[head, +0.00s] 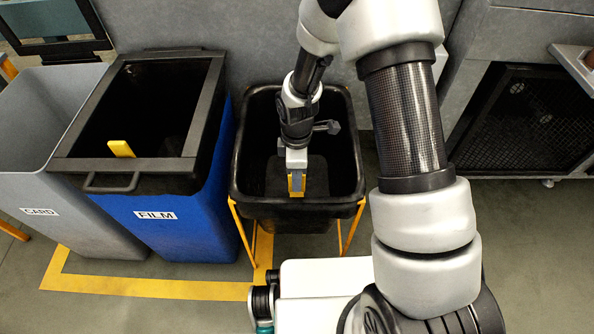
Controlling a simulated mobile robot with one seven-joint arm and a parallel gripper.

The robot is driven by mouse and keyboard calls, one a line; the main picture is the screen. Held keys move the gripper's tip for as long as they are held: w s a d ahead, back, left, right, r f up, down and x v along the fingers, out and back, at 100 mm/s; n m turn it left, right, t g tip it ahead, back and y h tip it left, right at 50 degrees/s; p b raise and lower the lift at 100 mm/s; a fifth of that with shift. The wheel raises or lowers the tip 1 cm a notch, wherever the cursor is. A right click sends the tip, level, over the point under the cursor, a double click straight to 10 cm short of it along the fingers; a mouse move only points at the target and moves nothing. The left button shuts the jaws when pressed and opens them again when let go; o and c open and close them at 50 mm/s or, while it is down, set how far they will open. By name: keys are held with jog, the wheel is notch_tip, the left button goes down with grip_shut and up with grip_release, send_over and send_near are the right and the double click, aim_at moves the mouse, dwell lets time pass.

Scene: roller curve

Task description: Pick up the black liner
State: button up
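A black, open-topped liner (345,205) stands upright in a yellow frame (241,225) in the middle of the head view. Its rim is rounded and its inside is dark. My gripper (296,190) points down over the liner's opening, toward its front wall. Its yellow-tipped fingers look close together near the front rim. I cannot tell whether they touch the wall or hold anything. My arm covers part of the liner's back and right side.
A blue bin marked FILM (215,165), with a dark top frame and a yellow tab (121,149), stands close on the left. A grey bin marked CARD (45,195) is beyond it. A grey cabinet with a dark mesh panel (525,120) is at the right. Yellow floor tape (150,287) runs in front.

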jog(key=shift+f, duration=0.1)
grip_shut()
dwell(0.3)
